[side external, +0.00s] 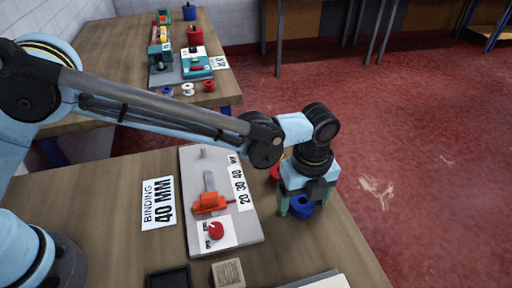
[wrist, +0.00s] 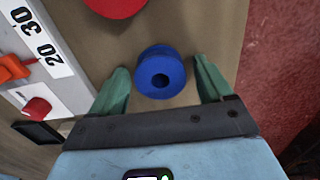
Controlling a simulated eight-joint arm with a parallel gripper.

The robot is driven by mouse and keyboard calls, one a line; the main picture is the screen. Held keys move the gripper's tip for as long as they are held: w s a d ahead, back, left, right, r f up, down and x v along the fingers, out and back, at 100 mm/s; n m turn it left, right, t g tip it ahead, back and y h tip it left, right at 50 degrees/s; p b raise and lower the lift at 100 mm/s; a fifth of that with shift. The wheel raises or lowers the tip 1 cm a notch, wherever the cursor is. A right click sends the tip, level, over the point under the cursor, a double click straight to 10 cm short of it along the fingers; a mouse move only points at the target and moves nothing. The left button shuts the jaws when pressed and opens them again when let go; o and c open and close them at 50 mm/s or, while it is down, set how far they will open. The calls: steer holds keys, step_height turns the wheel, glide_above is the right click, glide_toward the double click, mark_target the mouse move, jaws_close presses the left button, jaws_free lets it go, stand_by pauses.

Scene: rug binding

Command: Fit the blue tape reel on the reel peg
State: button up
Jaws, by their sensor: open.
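The blue tape reel (wrist: 160,78) stands on the wooden table with its dark centre hole facing up. It also shows in the side view (side external: 302,209), partly covered by my gripper. My gripper (wrist: 161,68) is open, with one green finger on each side of the reel. Gaps show between the fingers and the reel in the wrist view, so the reel is not held. I cannot pick out the reel peg for certain; a short grey stub (side external: 203,153) stands at the far end of the grey machine plate (side external: 247,229).
A red reel (wrist: 115,4) lies close beyond the blue one. The plate carries an orange slider (side external: 208,203) and a red knob (side external: 215,231). A "BINDING 40 MM" card (side external: 158,203) lies left of it. A black tray (side external: 168,280) and a wooden block (side external: 228,273) are in front.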

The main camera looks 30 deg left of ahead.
mark_target(303, 206)
steer(key=c, duration=1.1)
steer(key=shift+c, duration=0.2)
steer(key=shift+r, duration=0.5)
steer(key=r, duration=0.2)
steer(key=s+r, duration=0.1)
steer(key=shift+s+d+r, duration=0.1)
steer(key=shift+d+r, duration=0.15)
steer(key=shift+r, duration=0.15)
steer(key=s+d+r, duration=0.3)
steer(key=s+r, duration=0.3)
steer(key=s, duration=0.3)
steer(key=w+a, duration=0.4)
steer(key=a, duration=0.6)
steer(key=w+a, duration=0.3)
steer(key=a, duration=0.6)
steer(key=w+a, duration=0.4)
steer(key=a, duration=0.6)
steer(key=shift+w+a+r, duration=0.15)
steer(key=shift+w+a, duration=0.2)
